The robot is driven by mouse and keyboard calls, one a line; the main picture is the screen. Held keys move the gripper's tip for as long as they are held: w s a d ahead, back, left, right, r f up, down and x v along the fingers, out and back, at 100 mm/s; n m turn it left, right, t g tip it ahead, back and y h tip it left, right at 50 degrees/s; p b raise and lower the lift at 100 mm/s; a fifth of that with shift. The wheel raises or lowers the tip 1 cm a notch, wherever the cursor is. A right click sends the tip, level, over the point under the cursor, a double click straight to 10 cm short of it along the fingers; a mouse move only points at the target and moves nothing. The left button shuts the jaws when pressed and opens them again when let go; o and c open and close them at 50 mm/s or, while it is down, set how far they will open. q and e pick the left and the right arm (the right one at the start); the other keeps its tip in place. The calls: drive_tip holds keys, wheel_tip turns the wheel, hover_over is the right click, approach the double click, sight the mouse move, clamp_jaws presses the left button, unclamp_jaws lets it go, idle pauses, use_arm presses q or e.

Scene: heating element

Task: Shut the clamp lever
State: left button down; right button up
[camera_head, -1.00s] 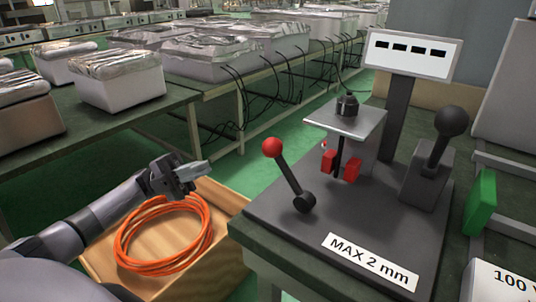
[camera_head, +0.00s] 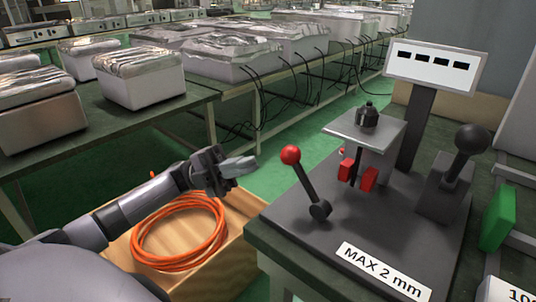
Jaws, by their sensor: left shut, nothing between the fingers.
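The clamp lever (camera_head: 305,185) is a dark rod with a red ball knob (camera_head: 290,154), pivoted on the dark base plate (camera_head: 290,224). It tilts up and to the left. Red clamp jaws (camera_head: 357,176) sit to its right under a grey top plate (camera_head: 365,130). A second lever with a black ball (camera_head: 472,139) stands at the right of the base. My left gripper (camera_head: 252,163) is shut and empty, to the left of the red knob and apart from it. My right gripper is not in view.
A wooden box (camera_head: 237,255) with a coil of orange cable (camera_head: 178,236) lies below my left arm. A display (camera_head: 436,66) on a post stands behind the clamp. A green block (camera_head: 498,218) is at the right. Benches with wrapped boxes (camera_head: 140,80) fill the back left.

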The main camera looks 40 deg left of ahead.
sight(300, 173)
use_arm(q)
drive_tip(key=x, duration=0.6)
drive_tip(key=shift+p, duration=0.3)
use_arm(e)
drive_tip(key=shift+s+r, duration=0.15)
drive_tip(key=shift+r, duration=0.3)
use_arm(q)
drive_tip(key=shift+r, duration=0.1)
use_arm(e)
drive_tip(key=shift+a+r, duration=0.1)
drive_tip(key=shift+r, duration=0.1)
